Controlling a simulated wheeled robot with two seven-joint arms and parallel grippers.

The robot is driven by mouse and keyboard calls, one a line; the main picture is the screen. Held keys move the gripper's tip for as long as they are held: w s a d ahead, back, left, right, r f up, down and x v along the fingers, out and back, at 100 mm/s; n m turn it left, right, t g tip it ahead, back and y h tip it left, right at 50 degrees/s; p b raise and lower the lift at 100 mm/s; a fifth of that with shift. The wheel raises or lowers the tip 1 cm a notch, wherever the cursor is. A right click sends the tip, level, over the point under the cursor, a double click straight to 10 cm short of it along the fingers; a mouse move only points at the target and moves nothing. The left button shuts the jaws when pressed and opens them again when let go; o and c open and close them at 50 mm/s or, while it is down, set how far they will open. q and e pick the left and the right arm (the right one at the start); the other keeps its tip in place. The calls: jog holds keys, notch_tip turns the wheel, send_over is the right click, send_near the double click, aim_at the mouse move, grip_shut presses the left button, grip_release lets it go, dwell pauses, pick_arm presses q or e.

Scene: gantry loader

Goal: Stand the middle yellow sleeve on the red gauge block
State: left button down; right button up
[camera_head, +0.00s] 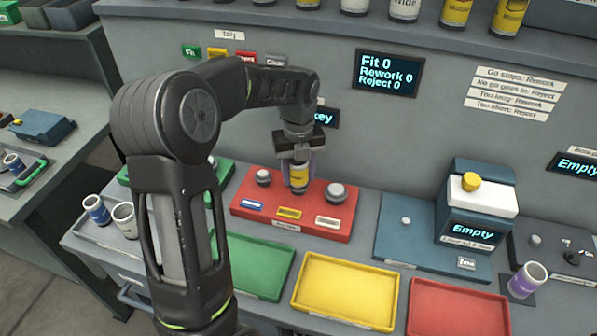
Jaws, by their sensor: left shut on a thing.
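My left gripper (298,160) reaches down over the red gauge block (248,223) and is shut on a small yellow sleeve (299,174). The sleeve is upright, between the block's left grey knob (263,177) and right grey knob (336,191), behind the yellow label strip. I cannot tell whether its lower end touches the block. The gripper hides the sleeve's top. My right gripper is not in view.
Green (259,291), yellow (298,296) and red (413,325) trays line the bench front. A blue station (398,249) reading "Empty" stands right. A purple-banded sleeve (527,280) is at far right. Blue and white sleeves (96,210) stand left. Several sleeves stand on the shelf above.

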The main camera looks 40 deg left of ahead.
pick_arm(q)
jog(key=shift+f, duration=0.1)
dwell(0.6)
jog(key=c, duration=0.7)
grip_release()
jog(key=shift+o, duration=0.2)
notch_tip(320, 180, up, 8)
jog(key=b, duration=0.1)
jog(key=shift+s+d+f, duration=0.1)
jog(key=shift+f, duration=0.1)
dwell(0.4)
